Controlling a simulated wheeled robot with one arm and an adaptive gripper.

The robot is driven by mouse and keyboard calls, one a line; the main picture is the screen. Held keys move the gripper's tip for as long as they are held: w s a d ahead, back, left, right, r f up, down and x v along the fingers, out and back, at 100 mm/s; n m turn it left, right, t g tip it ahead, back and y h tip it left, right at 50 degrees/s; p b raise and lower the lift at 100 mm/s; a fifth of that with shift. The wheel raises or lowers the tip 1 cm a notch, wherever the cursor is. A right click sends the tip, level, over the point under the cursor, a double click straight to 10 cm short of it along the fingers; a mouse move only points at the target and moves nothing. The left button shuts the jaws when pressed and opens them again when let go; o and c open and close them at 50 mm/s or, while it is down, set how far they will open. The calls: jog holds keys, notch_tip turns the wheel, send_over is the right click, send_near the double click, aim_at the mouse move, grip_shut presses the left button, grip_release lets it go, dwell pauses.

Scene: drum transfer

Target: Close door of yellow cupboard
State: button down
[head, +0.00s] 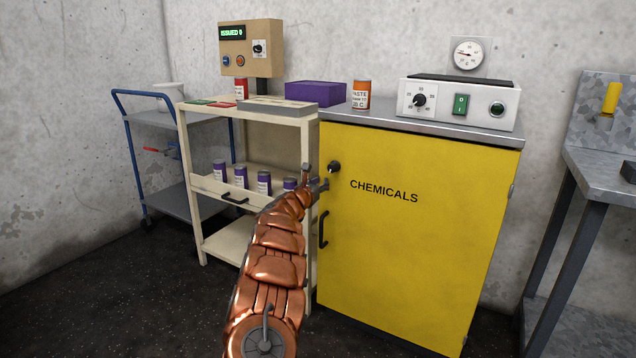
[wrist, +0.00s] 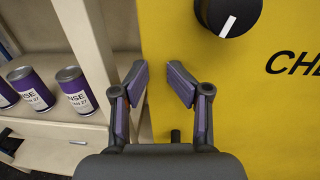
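The yellow cupboard (head: 430,255) stands right of centre in the head view, with its door lettered CHEMICALS. The door looks flush with the front; I cannot tell whether a narrow gap remains. A black knob (head: 334,167) with a white mark sits at the door's upper left; it also shows in the wrist view (wrist: 228,14). A black handle (head: 323,229) is lower on the left edge. My gripper (head: 318,183) is at the door's left edge, just below the knob. In the wrist view my gripper (wrist: 160,82) has its fingers apart, with nothing between them.
A cream trolley (head: 215,255) with several purple-labelled cans stands close against the cupboard's left side. A blue cart (head: 147,199) is farther left. A metal bench (head: 606,180) stands at right.

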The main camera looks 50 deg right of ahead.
jog(key=c, duration=1.8)
grip_release()
jog(key=shift+s+d+g, duration=0.15)
jog(key=shift+s+d, duration=0.2)
jog(key=shift+d, duration=0.2)
jog(key=shift+s+d+g, duration=0.15)
jog(key=shift+s+d, duration=0.15)
jog(key=shift+d, duration=0.2)
jog(key=shift+s+a+r+m+b, duration=0.1)
jog(key=shift+s+a+m+b, duration=0.05)
jog(key=shift+a+m+b, duration=0.15)
jog(key=shift+c, duration=0.3)
jog(key=a+b, duration=0.2)
jog(key=shift+s+b, duration=0.1)
jog(key=shift+b, duration=0.25)
grip_shut()
jog(key=a, duration=1.3)
jog(key=shift+a, duration=0.2)
